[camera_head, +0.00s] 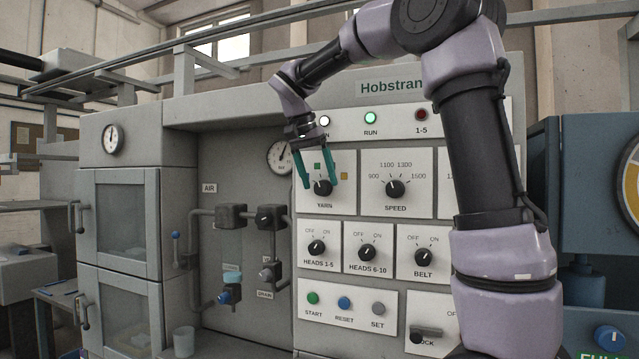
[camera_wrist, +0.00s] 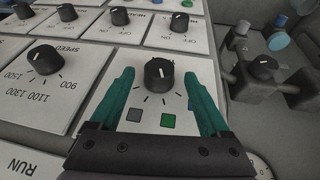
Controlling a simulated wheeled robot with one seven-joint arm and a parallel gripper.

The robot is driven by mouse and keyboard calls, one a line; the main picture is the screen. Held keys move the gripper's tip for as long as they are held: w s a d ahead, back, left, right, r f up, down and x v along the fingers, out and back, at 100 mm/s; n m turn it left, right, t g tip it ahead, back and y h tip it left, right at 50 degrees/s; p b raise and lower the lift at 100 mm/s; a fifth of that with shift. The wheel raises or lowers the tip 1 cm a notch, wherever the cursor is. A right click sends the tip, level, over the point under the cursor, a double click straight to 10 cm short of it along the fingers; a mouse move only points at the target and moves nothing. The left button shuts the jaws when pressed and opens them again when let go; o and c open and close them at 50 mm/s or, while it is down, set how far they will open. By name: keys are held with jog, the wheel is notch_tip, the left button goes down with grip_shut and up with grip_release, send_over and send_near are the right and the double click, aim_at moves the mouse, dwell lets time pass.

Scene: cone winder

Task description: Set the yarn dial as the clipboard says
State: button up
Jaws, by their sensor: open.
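The yarn dial (camera_head: 323,187) is a black knob on a white plate marked YARN. It also shows in the wrist view (camera_wrist: 159,73). Coloured squares surround it: a green one (camera_head: 317,167) and an orange one (camera_head: 344,176) in the head view, a grey one (camera_wrist: 134,115) and part of a blue one (camera_wrist: 190,105) in the wrist view. The dial has a pale pointer mark; its exact setting is hard to tell. My gripper (camera_head: 319,183) is open, its teal fingers on either side of the dial, apparently not touching it. I cannot make out a clipboard.
The speed dial (camera_head: 396,189) is right of the yarn plate, with the heads 1-5 knob (camera_head: 316,247) below. The RUN lamp (camera_head: 371,118) glows green above. Pipes and valves (camera_head: 232,216) stand out left of the panel.

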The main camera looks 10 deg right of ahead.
jog(key=shift+x, duration=0.75)
grip_shut()
jog(key=shift+w, duration=0.1)
jog(key=g+h, duration=0.2)
jog(key=h, duration=0.1)
jog(key=shift+w+a+f+n, duration=0.15)
jog(key=shift+a+n, duration=0.15)
jog(key=shift+w+a+f+n+g+h, duration=0.1)
jog(key=shift+n+g+h, duration=0.15)
jog(key=shift+g+h, duration=0.4)
jog(key=shift+a+n+g+h, duration=0.1)
jog(key=shift+n+g+h, duration=0.15)
jog(key=shift+h, duration=0.7)
